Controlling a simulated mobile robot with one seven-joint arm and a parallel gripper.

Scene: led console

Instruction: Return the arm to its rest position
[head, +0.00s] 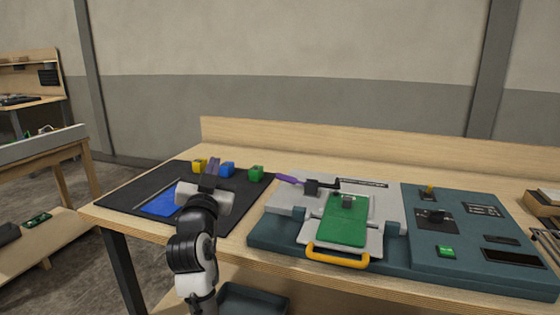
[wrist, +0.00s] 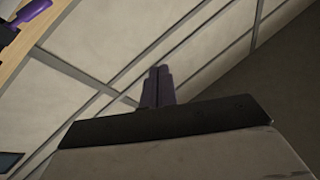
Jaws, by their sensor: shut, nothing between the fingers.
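My gripper (head: 211,172) is above the black mat (head: 130,194) at the left of the workbench, with its fingers pointing up and away. It also shows in the wrist view (wrist: 157,76), where its fingers are together with nothing between them. My arm rises in front of the bench's front edge. In the head view the gripper stands in front of part of the mat and the blue pad (head: 160,205).
Yellow (head: 199,166), blue (head: 228,169) and green (head: 256,174) blocks stand at the mat's back. Right of it is a teal console (head: 420,275) with a green board (head: 345,222), yellow handle (head: 338,257) and purple-handled lever (head: 288,179). A low back board (head: 340,155) edges the bench.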

